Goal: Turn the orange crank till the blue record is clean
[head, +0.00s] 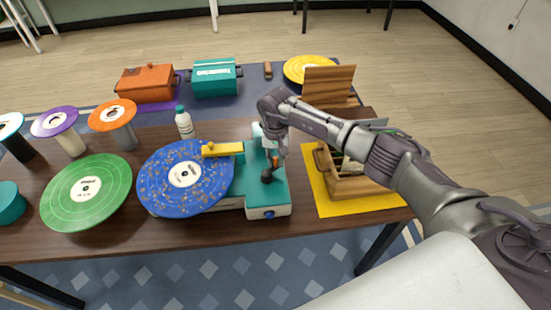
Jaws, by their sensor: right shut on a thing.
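The blue record (160,193) lies flat on the teal cleaning machine (277,193), with orange-brown specks scattered over its surface and a white label in the middle. A yellow arm (224,149) of the machine reaches over the record's upper right edge. My right gripper (273,168) points down over the machine's right part and is shut on the orange crank (276,160), of which only a small bit shows between the fingers. The rest of the crank is hidden by the gripper. My left gripper is not in view.
A green record (60,205) lies left of the blue one. Purple (41,124) and orange (98,118) records sit on stands behind. A white bottle (185,126) stands behind the machine. A wooden crate (345,187) on a yellow mat (330,206) is close on the right, under my arm.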

